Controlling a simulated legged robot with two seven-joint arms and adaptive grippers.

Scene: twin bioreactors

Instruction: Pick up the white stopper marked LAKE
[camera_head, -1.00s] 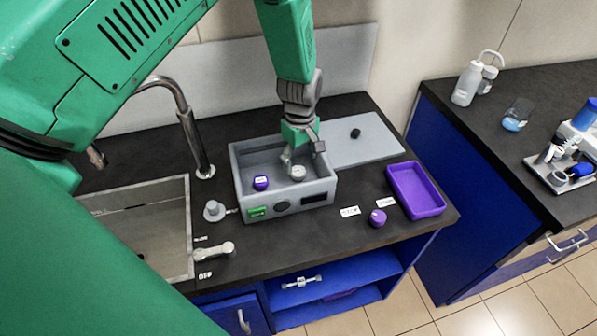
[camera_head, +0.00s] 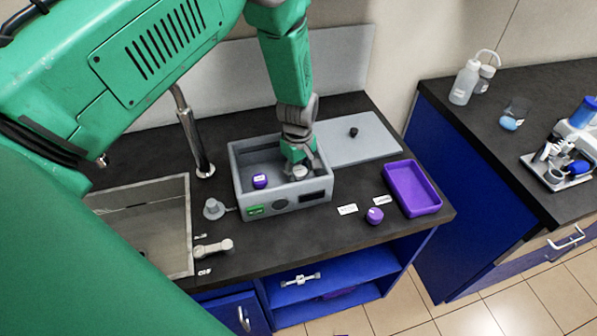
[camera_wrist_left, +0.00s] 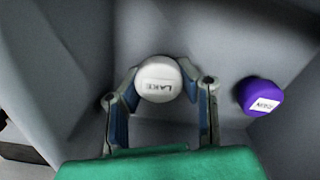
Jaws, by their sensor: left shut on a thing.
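The white stopper (camera_head: 299,171) is inside the grey open box (camera_head: 245,192) on the counter. The left wrist view shows its round top (camera_wrist_left: 158,72) with the label LAKE. My left gripper (camera_head: 298,166) reaches down into the box and is shut on the white stopper, with one finger on each side of it (camera_wrist_left: 155,92). A purple stopper (camera_head: 260,180) with a white label stands in the same box, apart from the gripper; it also shows at the right of the left wrist view (camera_wrist_left: 260,97). My right gripper is not in view.
A purple tray (camera_head: 436,206) lies right of the box, with another purple stopper (camera_head: 375,215) and small label cards in front. A grey board (camera_head: 375,145) with a small black thing is behind. A sink (camera_head: 150,235) with a tap is at the left.

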